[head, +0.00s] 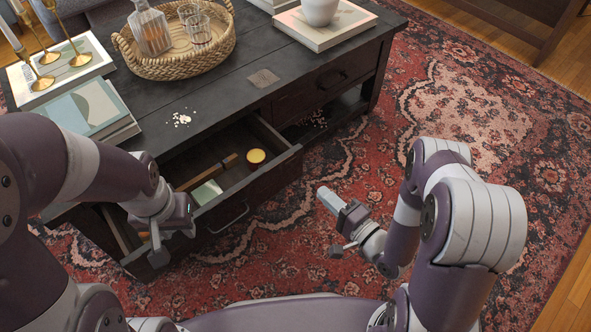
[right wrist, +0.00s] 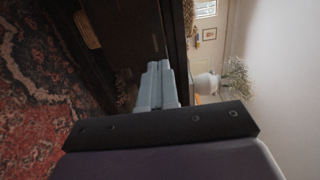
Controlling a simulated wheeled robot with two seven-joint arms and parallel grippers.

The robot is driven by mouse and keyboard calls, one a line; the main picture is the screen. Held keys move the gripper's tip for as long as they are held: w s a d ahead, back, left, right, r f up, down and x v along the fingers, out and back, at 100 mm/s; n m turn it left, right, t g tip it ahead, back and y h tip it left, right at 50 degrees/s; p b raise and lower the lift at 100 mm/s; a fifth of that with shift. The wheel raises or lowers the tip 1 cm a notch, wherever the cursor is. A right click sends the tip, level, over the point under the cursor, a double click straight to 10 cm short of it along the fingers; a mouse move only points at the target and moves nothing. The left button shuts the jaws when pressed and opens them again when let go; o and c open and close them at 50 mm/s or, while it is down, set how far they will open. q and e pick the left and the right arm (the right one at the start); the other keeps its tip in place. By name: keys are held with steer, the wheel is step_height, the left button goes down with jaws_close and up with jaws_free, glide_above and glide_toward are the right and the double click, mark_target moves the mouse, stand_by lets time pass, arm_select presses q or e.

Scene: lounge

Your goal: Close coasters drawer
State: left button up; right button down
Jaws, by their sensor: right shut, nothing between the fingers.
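The dark coffee table (head: 235,85) has one drawer (head: 262,189) pulled out toward me, with a dark handle (head: 228,217) on its front. Inside lie a round yellow-topped item (head: 256,156), a wooden strip (head: 207,172) and a pale green-white item (head: 207,192). My left gripper (head: 158,248) is at the drawer's left end; its fingers point down and I cannot tell their opening or whether they touch the drawer. My right gripper (head: 323,194) is shut and empty, apart from the drawer's right front corner. Its closed fingers show in the right wrist view (right wrist: 157,82).
A shut drawer (head: 325,82) is to the right. On the tabletop stand a wicker tray (head: 180,66) with a decanter and glasses, books (head: 95,108), brass candlesticks (head: 72,50) and a white bowl (head: 320,10) on books.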

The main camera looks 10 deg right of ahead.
mark_target(287, 160)
steer(key=b+x, duration=0.5)
steer(key=x, duration=0.6)
steer(key=shift+w+a+f, duration=0.1)
steer(key=shift+w+a, duration=0.05)
steer(key=shift+w, duration=0.15)
steer(key=shift+a, duration=0.1)
steer(key=shift+w+a, duration=0.1)
steer(key=shift+w, duration=0.05)
steer(key=b+x, duration=0.2)
steer(key=x, duration=1.4)
